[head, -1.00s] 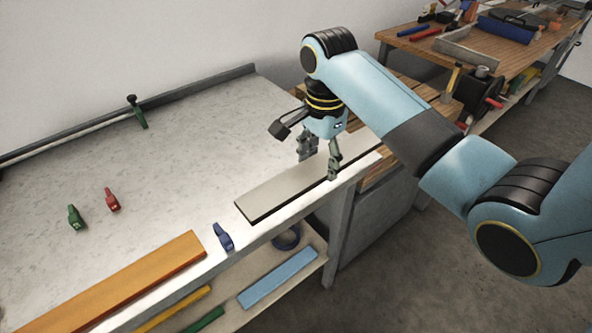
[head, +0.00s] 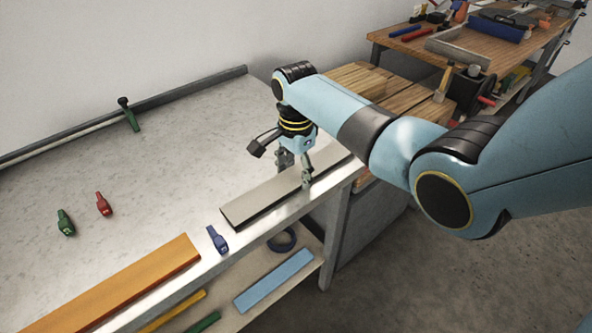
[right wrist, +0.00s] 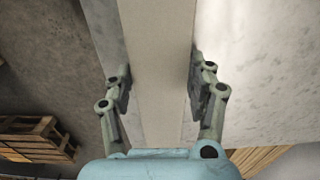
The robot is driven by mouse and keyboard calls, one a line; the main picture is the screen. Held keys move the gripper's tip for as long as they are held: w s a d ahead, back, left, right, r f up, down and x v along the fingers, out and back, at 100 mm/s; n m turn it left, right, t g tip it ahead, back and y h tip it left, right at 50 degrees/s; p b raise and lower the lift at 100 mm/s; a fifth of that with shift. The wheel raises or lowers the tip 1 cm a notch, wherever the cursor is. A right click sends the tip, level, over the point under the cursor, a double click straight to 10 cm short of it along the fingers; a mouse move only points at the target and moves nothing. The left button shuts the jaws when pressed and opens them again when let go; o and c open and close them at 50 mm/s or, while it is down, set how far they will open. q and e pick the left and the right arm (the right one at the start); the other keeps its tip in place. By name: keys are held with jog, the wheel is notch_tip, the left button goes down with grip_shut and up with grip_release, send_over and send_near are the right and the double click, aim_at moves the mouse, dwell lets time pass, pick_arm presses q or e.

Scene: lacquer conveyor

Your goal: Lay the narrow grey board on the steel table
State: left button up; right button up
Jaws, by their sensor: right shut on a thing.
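The narrow grey board (head: 258,200) lies flat along the front edge of the steel table (head: 150,185), toward its right end. It is on the tabletop or just above it; I cannot tell whether it touches. My right gripper (head: 295,178) is shut on the board from above, gripping its long sides past the middle. In the right wrist view the board (right wrist: 158,50) runs between the two fingers (right wrist: 160,88), one on each side. My left gripper is out of view.
A blue clamp (head: 217,240) stands close to the board's near end. An orange board (head: 130,285) lies along the front left. Red (head: 103,204) and green (head: 65,222) clamps stand farther back. A shelf below holds a light blue board (head: 275,280). The middle tabletop is free.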

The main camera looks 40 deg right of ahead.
aim_at(296, 175)
jog(key=o, duration=1.4)
jog(key=shift+f, duration=0.1)
jog(key=shift+c, duration=0.2)
notch_tip(296, 175, up, 12)
jog(key=shift+p, duration=0.45)
